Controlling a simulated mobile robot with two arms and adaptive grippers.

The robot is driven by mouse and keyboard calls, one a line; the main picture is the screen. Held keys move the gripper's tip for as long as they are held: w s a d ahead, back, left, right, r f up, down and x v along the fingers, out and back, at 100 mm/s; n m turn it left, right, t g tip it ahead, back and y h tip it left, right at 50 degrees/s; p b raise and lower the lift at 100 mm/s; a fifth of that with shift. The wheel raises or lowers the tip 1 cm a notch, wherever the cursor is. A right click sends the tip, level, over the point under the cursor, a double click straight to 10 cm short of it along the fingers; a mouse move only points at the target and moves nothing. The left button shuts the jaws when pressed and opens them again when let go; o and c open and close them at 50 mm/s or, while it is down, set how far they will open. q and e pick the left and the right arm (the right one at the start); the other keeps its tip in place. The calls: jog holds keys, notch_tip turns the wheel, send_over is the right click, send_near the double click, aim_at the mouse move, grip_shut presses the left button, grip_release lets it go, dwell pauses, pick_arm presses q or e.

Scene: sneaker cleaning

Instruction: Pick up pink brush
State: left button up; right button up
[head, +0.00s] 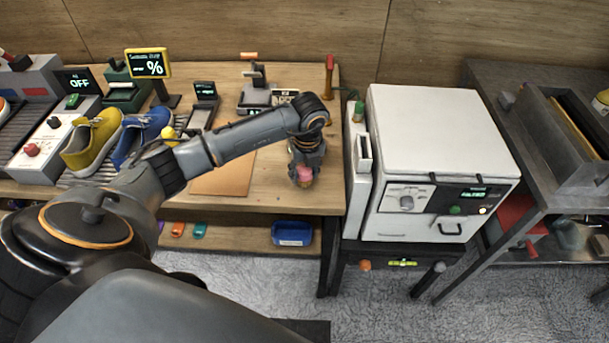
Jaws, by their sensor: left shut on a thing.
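The pink brush (304,174) is at the right front part of the wooden table (323,190). My left gripper (303,180) points down over it and is shut on it. Only a small pink part of the brush shows between the fingers; the rest is hidden by the gripper. I cannot tell whether the brush touches the tabletop. My right gripper is not in the head view.
A yellow sneaker (92,142) and a blue sneaker (141,130) stand at the left. A white box machine (440,130) stands right of the table. A blue bin (292,233) is on the shelf below. A brown board (225,176) lies left of my gripper.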

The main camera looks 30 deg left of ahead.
pick_arm(q)
jog(key=shift+s+d+r+b, duration=0.15)
jog(key=shift+r+b, duration=0.35)
jog(key=shift+r, duration=0.75)
jog(key=s+d+r+b, duration=0.1)
jog(key=s+d+r, duration=0.8)
jog(key=s, duration=0.1)
jog(key=shift+d+r+b, duration=0.15)
jog(key=shift+r+b, duration=0.1)
jog(key=shift+b, duration=0.1)
